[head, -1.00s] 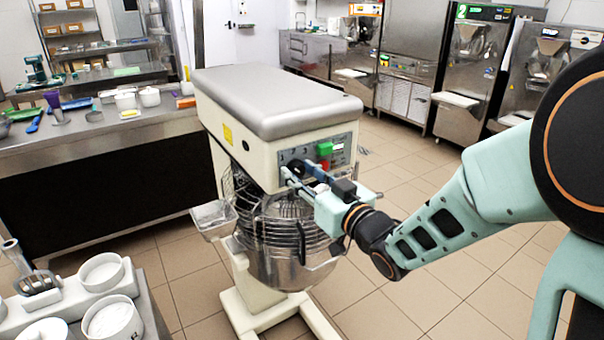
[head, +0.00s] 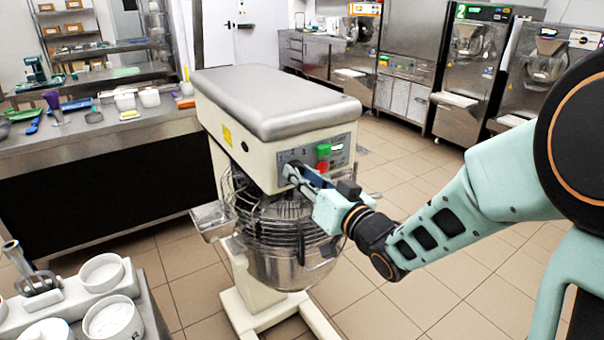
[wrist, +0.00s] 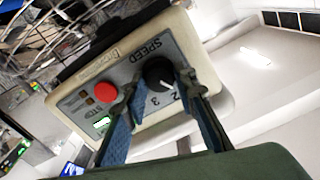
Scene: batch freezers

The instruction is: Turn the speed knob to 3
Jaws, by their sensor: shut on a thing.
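The black speed knob (wrist: 157,72) is on the mixer's grey control panel (wrist: 118,73), below the word SPEED in the wrist view. The digits 2 and 3 show beside it. A pale mark on the knob appears to point towards the 2. My gripper (wrist: 160,82) has one blue-grey finger on each side of the knob and is shut on it. In the head view my gripper (head: 292,172) reaches the front panel of the cream mixer (head: 245,150), and its fingers mostly hide the knob there.
A red button (wrist: 106,92) sits beside the knob, close to one finger. A green button (head: 322,150) is also on the panel. The wire guard and steel bowl (head: 290,260) are below my gripper. A counter (head: 130,130) stands behind at left. Open floor lies to the right.

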